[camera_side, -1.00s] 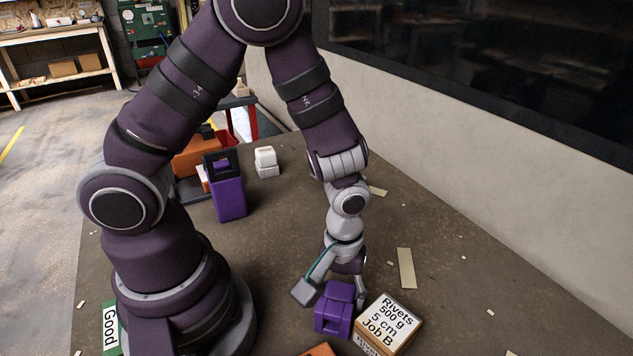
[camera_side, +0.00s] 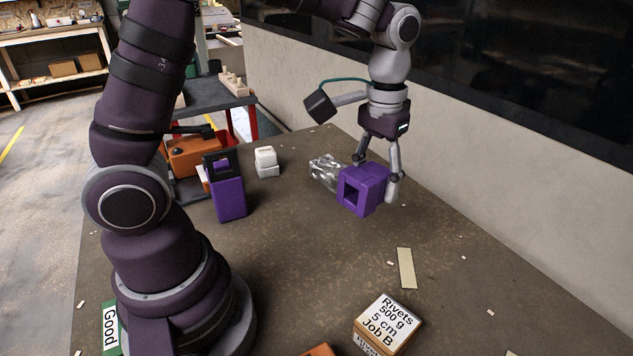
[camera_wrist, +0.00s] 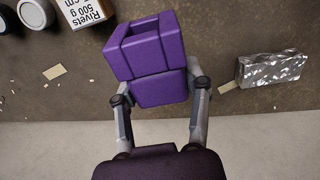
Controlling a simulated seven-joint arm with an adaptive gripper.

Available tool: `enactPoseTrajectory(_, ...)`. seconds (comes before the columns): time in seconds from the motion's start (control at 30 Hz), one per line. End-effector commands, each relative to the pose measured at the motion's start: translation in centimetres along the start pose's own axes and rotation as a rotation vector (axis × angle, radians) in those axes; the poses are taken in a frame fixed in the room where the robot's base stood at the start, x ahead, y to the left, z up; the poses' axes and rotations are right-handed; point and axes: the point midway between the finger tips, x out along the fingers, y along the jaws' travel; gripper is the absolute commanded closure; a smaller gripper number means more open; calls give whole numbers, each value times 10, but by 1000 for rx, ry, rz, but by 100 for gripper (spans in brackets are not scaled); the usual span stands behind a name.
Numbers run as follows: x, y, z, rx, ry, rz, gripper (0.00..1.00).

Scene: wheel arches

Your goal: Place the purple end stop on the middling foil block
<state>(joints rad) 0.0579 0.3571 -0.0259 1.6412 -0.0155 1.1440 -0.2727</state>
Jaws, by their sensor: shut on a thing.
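The purple end stop (camera_side: 362,190) is a block with a square opening in one end. My gripper (camera_side: 376,178) is shut on it, one finger on each side, and the wrist view shows the same grip (camera_wrist: 160,90) on the end stop (camera_wrist: 155,50). One foil block (camera_side: 325,172), silvery and crinkled, is just left of the end stop in the side view, partly behind it. In the wrist view the foil block (camera_wrist: 272,67) lies to the right, clear of the fingers. How high the end stop is above the table is hard to tell.
A Rivets box (camera_side: 387,322) stands at the front. A purple block with a black frame (camera_side: 230,198) and a white block (camera_side: 266,160) stand at left. The wall (camera_side: 480,170) runs close along the right. The middle of the table is mostly clear.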

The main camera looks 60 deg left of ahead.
Motion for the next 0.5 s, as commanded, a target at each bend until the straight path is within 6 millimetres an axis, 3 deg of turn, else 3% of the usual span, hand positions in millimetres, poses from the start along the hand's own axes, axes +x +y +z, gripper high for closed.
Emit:
enactPoseTrajectory(0.2, -20, -17, -20, 194, 3, -2, 91)
enactPoseTrajectory(0.27, -26, -18, -21, 206, 10, -2, 91)
enactPoseTrajectory(0.47, -73, -17, -21, 206, 65, 4, 91)
enactPoseTrajectory(0.5, -66, -16, -20, 177, 66, 4, 91)
